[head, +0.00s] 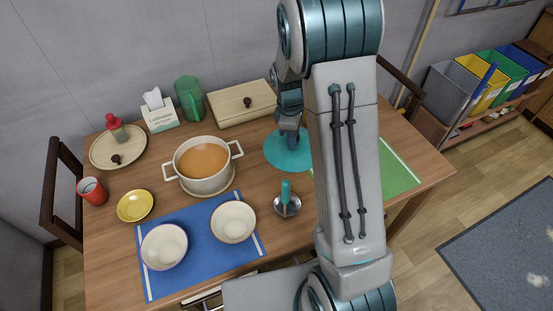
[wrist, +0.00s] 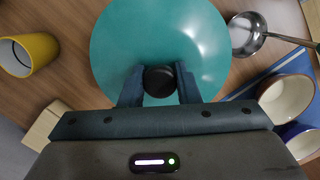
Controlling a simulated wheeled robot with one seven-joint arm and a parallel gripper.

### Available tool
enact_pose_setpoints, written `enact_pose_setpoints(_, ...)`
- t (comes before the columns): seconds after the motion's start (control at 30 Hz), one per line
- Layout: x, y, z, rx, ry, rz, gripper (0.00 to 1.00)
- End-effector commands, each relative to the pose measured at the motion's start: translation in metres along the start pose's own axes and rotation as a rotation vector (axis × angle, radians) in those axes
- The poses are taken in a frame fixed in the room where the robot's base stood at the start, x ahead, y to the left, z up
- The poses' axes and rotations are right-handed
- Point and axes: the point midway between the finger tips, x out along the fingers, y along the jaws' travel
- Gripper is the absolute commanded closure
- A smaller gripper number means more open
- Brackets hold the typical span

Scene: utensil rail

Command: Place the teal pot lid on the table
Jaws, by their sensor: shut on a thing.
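The teal pot lid (wrist: 160,40) is a round disc with a black knob (wrist: 158,80), under my gripper. My gripper (wrist: 158,92) is shut on that knob, one finger on each side. In the head view the lid (head: 283,155) is right of the pot, partly hidden by my arm, with my gripper (head: 290,138) above it. I cannot tell whether the lid touches the wooden table (head: 262,190) or is just above it.
A white pot (head: 203,183) of orange soup stands left of the lid. A metal utensil with a teal handle (head: 286,190) is in front. A wooden box (head: 232,107) is behind. A yellow cup (wrist: 38,52) shows in the wrist view. A green mat (head: 395,170) lies right.

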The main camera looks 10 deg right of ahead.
Motion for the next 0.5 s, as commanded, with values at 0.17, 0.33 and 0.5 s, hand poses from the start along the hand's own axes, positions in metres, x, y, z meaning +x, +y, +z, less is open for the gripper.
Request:
enact_pose_setpoints(0.17, 0.002, 0.006, 0.01, -0.268, 0.001, 0.036, 0.97)
enact_pose_setpoints(0.33, 0.0, 0.011, 0.02, -0.514, 0.001, 0.067, 0.97)
enact_pose_setpoints(0.5, -0.002, 0.015, 0.03, -0.749, 0.0, 0.095, 0.97)
